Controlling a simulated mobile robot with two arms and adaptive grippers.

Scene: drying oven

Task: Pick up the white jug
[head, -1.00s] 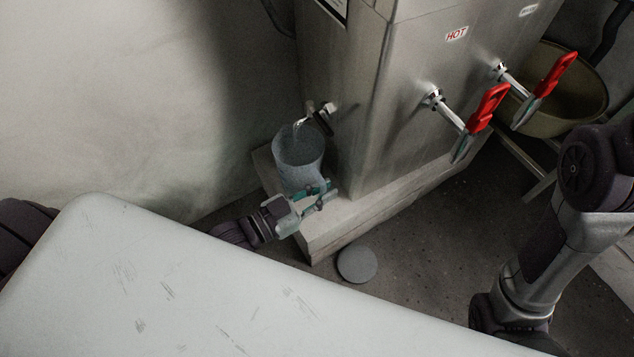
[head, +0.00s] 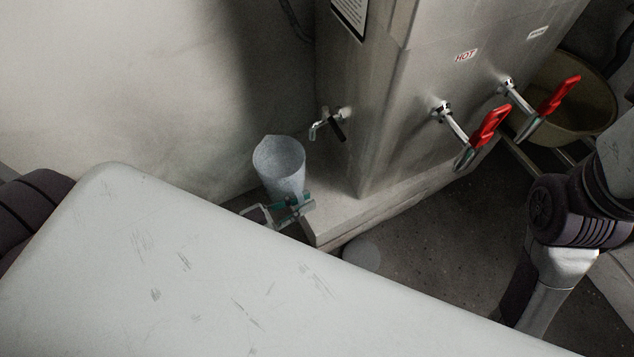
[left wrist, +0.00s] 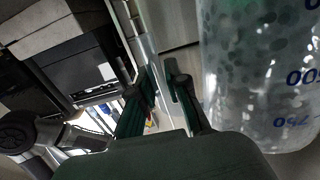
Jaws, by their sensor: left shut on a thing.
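The white jug (head: 279,168) is a pale, cloudy, open-topped vessel. In the head view it stands out in front of the steel dispenser's small side tap (head: 324,128), to its lower left and apart from it. My left gripper (head: 293,208) is at the jug's lower near side and is shut on it; the exact grip is hard to make out. In the left wrist view the jug (left wrist: 262,75) fills the right side, with blue volume marks and dark spots, beside the dark green fingers (left wrist: 160,95). My right gripper is not in view.
The steel dispenser (head: 385,110) stands on a pale plinth (head: 345,217) and has two red-handled taps (head: 490,122) on its front. A beige basin (head: 570,100) is at the upper right. A grey disc (head: 362,252) lies on the floor, partly hidden by a pale scuffed surface.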

